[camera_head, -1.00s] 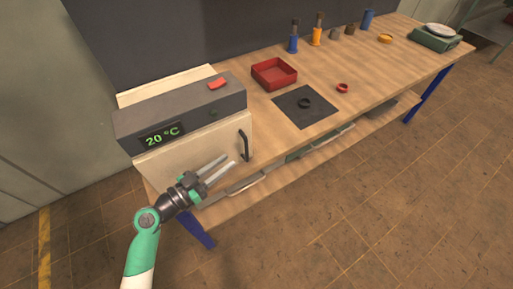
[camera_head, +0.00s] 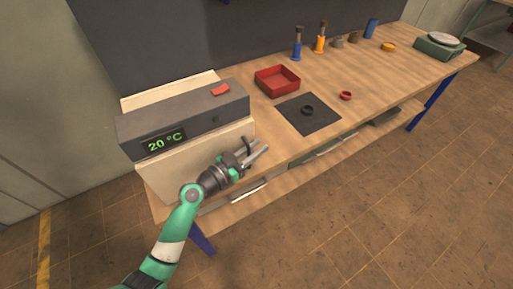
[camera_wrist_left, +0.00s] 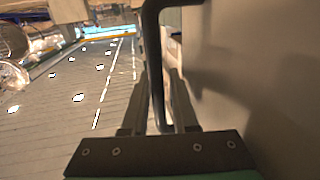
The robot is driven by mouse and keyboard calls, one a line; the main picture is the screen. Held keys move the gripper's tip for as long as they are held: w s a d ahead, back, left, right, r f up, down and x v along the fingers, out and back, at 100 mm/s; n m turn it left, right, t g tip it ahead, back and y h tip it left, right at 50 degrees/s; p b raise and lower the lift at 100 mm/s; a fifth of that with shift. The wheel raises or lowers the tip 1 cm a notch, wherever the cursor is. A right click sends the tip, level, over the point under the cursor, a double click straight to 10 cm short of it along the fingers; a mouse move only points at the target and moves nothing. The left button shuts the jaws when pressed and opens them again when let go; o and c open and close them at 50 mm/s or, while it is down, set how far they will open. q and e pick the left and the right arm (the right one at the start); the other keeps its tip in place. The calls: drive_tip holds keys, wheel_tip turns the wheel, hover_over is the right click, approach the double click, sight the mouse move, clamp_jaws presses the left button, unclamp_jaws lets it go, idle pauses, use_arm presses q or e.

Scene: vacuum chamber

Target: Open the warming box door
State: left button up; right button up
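The warming box (camera_head: 190,165) stands at the left end of the workbench, with a grey top panel and a display reading 20 °C. Its cream door appears closed. The dark door handle (camera_head: 247,143) is at the door's right side, partly hidden by my left gripper (camera_head: 261,150). In the left wrist view the handle (camera_wrist_left: 154,60) runs down between the two fingers of the left gripper (camera_wrist_left: 157,115). The fingers look apart, one on each side of the bar; I cannot tell whether they touch it. My right gripper is not in view.
A red switch (camera_head: 220,90) is on top of the box. A red tray (camera_head: 277,88), a black mat (camera_head: 296,122) with a dark ring, and a red ring (camera_head: 345,95) lie on the bench (camera_head: 375,80). A shelf runs below. Floor in front is clear.

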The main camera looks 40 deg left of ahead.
use_arm(q)
clamp_jaws()
idle(1.3)
